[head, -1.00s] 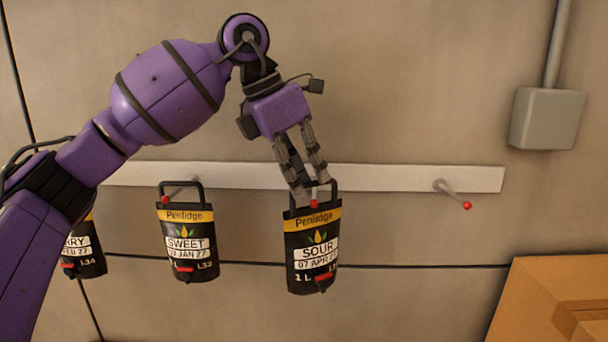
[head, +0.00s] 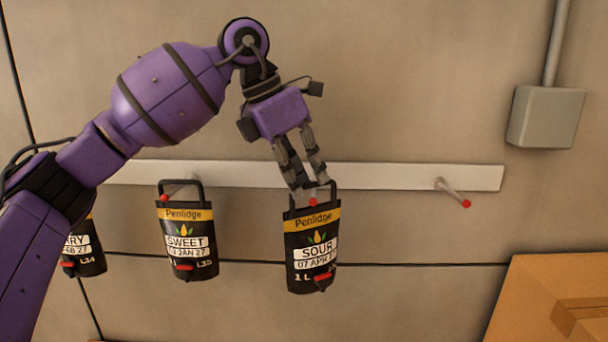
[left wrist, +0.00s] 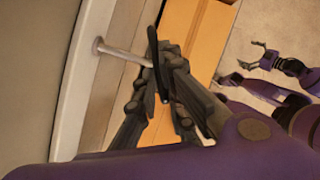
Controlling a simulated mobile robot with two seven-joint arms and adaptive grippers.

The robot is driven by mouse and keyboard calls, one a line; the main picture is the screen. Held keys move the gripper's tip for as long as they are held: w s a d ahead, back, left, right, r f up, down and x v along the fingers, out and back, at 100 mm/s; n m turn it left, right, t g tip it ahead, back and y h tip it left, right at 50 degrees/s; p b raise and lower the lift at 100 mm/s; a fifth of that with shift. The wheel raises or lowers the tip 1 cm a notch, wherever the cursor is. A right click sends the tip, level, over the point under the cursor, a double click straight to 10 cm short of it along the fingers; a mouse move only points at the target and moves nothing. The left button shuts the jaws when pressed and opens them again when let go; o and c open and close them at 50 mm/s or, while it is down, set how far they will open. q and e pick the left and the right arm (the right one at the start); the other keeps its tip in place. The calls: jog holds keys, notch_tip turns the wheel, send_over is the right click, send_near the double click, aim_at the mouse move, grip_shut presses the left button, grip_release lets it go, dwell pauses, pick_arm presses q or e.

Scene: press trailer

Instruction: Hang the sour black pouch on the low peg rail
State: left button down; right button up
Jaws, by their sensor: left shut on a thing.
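The sour black pouch (head: 311,262) has a yellow band, a white SOUR label and a black loop handle. It hangs upright below the white peg rail (head: 400,177). My left gripper (head: 312,196) is shut on its handle from above; the handle also shows between the fingers in the left wrist view (left wrist: 152,45). A red peg tip (head: 313,202) shows inside the handle loop, in front of the pouch. In the left wrist view a peg (left wrist: 120,54) runs from the rail to the handle. My right gripper (left wrist: 250,55) is open and empty, away from the rail.
A SWEET pouch (head: 187,243) hangs on the peg to the left. Another pouch (head: 85,250) is partly behind my left arm. A bare red-tipped peg (head: 452,193) is at the right. A grey box (head: 546,118) is on the wall; a cardboard box (head: 535,295) stands lower right.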

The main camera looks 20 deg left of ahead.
pick_arm(q)
jog(key=shift+w+f, duration=0.15)
jog(key=shift+w, duration=0.05)
dwell(0.3)
dwell(0.3)
